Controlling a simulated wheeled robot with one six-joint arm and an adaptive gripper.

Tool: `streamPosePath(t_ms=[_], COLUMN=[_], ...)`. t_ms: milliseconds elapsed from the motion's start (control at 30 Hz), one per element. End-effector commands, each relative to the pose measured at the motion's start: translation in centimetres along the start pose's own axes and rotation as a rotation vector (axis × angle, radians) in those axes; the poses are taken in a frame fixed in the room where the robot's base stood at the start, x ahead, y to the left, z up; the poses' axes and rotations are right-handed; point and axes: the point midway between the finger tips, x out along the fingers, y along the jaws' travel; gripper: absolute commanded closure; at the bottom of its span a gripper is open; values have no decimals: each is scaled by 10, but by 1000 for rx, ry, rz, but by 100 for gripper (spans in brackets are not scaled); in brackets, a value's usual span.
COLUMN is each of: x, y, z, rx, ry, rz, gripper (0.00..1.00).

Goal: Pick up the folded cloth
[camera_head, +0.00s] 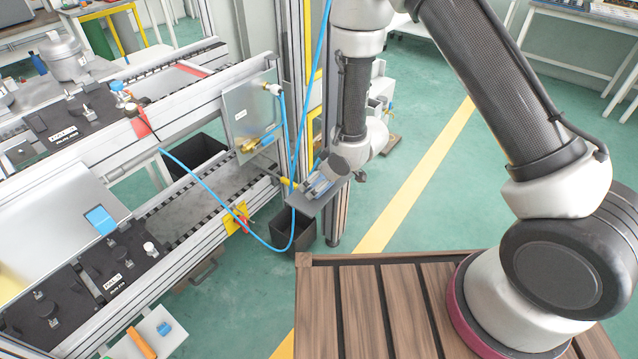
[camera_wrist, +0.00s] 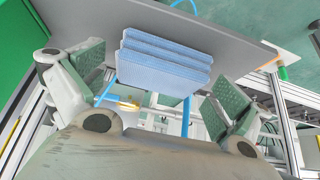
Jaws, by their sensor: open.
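The folded cloth (camera_wrist: 163,58) is light blue, stacked in several layers, on a grey plate (camera_wrist: 235,45) in the wrist view. My gripper (camera_wrist: 156,88) is open, with one green-padded finger on each side of the cloth. Gaps show between the cloth and both pads, so it is not gripped. In the head view, my gripper (camera_head: 322,178) is beside the small grey shelf (camera_head: 303,206) at the post, and it mostly hides the cloth there.
A blue hose (camera_head: 220,188) loops between the conveyor and the post. A metal panel (camera_head: 250,115) with brass fittings stands left of my gripper. A dark bin (camera_head: 292,234) is below the shelf. Another blue piece (camera_head: 101,219) lies on a silver panel.

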Motion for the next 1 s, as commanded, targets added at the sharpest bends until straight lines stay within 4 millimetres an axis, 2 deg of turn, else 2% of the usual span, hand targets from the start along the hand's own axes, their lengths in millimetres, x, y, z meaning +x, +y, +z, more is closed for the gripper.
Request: streamPosePath(t_ms=[233, 267, 467, 500, 833, 1000], x=[3, 3, 3, 3, 0, -16], y=[0, 0, 0, 0, 0, 0], z=[0, 0, 0, 0, -2, -13], rx=[0, 0, 0, 0, 0, -1], ry=[0, 0, 0, 0, 1, 3], rz=[0, 0, 0, 0, 0, 0], gripper=[0, 4, 40, 43, 43, 43])
